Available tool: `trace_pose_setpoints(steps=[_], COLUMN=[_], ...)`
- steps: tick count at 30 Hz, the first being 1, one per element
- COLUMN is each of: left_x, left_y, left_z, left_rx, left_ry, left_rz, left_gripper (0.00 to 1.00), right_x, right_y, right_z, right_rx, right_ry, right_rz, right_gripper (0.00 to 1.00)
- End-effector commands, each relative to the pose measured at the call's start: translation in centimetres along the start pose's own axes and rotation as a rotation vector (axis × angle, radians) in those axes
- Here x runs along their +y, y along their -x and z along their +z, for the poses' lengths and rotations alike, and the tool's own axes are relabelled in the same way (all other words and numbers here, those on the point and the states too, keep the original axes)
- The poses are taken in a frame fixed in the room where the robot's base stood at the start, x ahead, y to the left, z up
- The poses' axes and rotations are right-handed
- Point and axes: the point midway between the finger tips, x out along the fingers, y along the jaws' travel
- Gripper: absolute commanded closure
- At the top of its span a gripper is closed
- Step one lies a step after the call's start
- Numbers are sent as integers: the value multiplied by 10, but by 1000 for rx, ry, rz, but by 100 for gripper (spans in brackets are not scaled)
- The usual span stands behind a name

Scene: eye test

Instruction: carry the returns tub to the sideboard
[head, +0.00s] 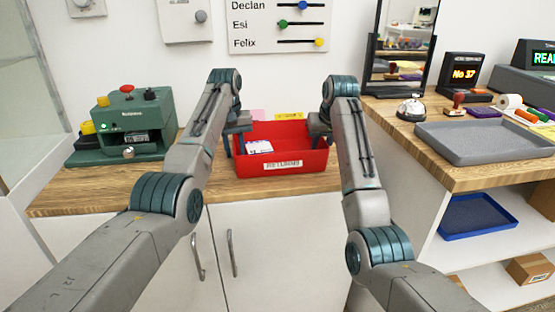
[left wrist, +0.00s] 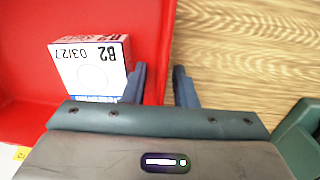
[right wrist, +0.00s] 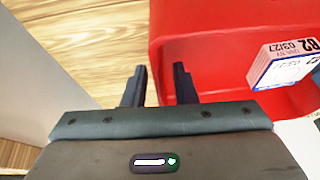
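The red returns tub (head: 281,155) is at the middle of the wooden counter (head: 70,203), level, its "RETURNS" label facing me. I cannot tell whether its base touches the wood. A white box marked B2 (head: 258,147) lies in it; the box also shows in the left wrist view (left wrist: 92,68). My left gripper (left wrist: 160,78) has one finger inside and one outside the tub's left wall and looks shut on it. My right gripper (right wrist: 160,78) straddles the right wall the same way. A second wooden-topped unit (head: 480,178) stands at the right; no label shows which is the sideboard.
A green machine (head: 125,125) stands left of the tub. The right unit holds a grey tray (head: 485,143), a bell (head: 411,108), a stamp and a mirror (head: 400,45). A blue tray (head: 475,214) is on its shelf. Bare wood lies between machine and tub.

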Motion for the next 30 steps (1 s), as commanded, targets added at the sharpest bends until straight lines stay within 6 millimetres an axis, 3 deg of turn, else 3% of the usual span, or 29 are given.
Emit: trace_pose_setpoints(steps=[7, 18, 26, 30], left_x=[0, 0, 0, 0], left_y=[22, 99, 118, 120], left_z=[-1, 0, 0, 0], left_rx=[3, 1, 0, 0], left_ry=[0, 1, 0, 0], left_rz=[0, 0, 0, 0], left_gripper=[75, 75, 75, 75], right_x=[0, 0, 0, 0], right_y=[0, 0, 1, 14], right_z=[0, 0, 0, -1], right_rx=[0, 0, 0, 3], right_ry=[0, 0, 0, 0], right_rz=[0, 0, 0, 0], right_gripper=[75, 75, 75, 75])
